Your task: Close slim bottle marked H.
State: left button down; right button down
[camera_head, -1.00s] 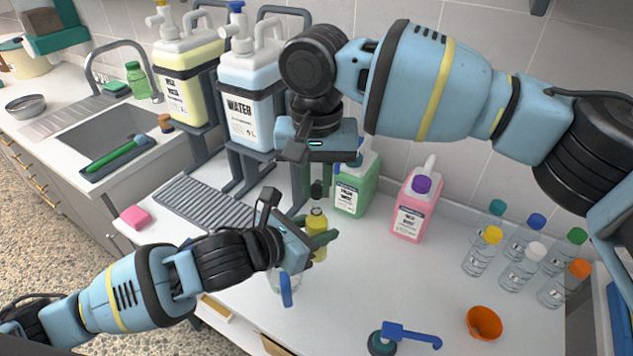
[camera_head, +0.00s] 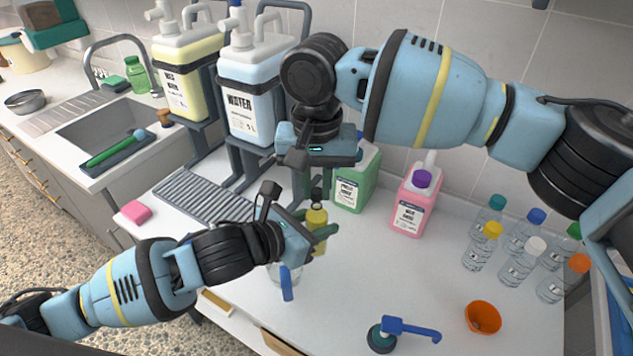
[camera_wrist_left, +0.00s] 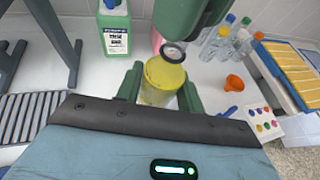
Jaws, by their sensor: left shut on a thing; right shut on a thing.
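A bottle of yellow liquid (camera_head: 318,243) stands upright over the counter; it also shows in the left wrist view (camera_wrist_left: 160,80). I cannot read an H mark on it. My left gripper (camera_head: 322,236) is shut on its body, with the green fingers on either side (camera_wrist_left: 160,92). A small black cap (camera_head: 316,194) with a grey disc is right at the bottle's top in the left wrist view (camera_wrist_left: 173,52). My right gripper (camera_head: 308,185) points down from above, shut on the cap. Its fingers partly hide the cap, and I cannot tell whether the cap touches the neck.
Green (camera_head: 354,185) and pink (camera_head: 411,208) jugs stand behind. Several small capped bottles (camera_head: 518,266) stand at the right. The middle right counter is clear.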

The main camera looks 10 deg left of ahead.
jog(key=shift+f, duration=0.55)
jog(key=m, duration=0.9)
jog(key=shift+a, duration=0.1)
jog(key=m, duration=1)
jog(key=shift+w, duration=0.1)
jog(key=c, duration=1.3)
grip_release()
jog(key=shift+c, duration=0.2)
